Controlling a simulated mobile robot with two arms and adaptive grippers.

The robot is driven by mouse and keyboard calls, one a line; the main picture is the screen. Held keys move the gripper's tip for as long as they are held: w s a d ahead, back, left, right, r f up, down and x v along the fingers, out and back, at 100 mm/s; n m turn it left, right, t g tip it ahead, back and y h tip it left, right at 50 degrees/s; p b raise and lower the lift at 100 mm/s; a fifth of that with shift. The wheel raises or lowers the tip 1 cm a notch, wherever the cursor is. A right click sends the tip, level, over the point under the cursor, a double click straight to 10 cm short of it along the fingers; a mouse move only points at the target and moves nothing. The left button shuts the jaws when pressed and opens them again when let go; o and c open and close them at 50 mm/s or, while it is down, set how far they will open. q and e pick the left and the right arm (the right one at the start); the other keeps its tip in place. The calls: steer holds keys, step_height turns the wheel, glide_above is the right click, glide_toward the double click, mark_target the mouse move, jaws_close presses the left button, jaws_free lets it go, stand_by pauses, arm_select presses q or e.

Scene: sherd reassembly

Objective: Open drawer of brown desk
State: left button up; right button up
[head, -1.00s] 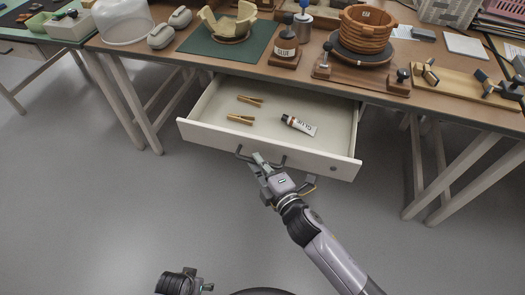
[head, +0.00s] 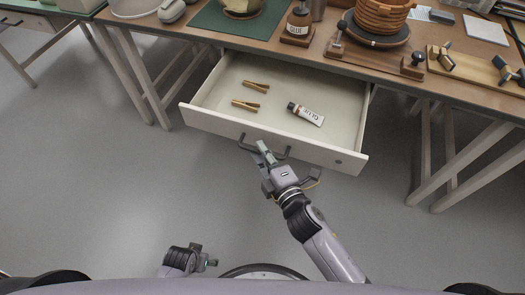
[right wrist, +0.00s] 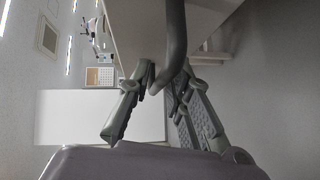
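The drawer (head: 231,124) of the brown desk (head: 240,41) is pulled well out. It holds two wooden clothespin-like clips (head: 256,87) (head: 245,105) and a glue tube (head: 306,114). A dark bar handle (head: 280,154) is on its front. My right gripper (head: 266,152) is at this handle. In the right wrist view the handle (right wrist: 175,45) runs down between the two fingers of my right gripper (right wrist: 166,78), which look closed around it; exact contact is partly hidden. My left gripper (head: 207,262) is low in the head view, away from the desk, its fingers unclear.
On the desktop are a green mat (head: 222,22), a glue bottle (head: 299,20), a coiled brown pot (head: 384,14) and a wooden clamp board (head: 470,68). Desk legs stand either side of the drawer. The grey floor (head: 100,190) in front is clear.

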steer(key=shift+o, duration=0.9)
steer(key=v, duration=1.2)
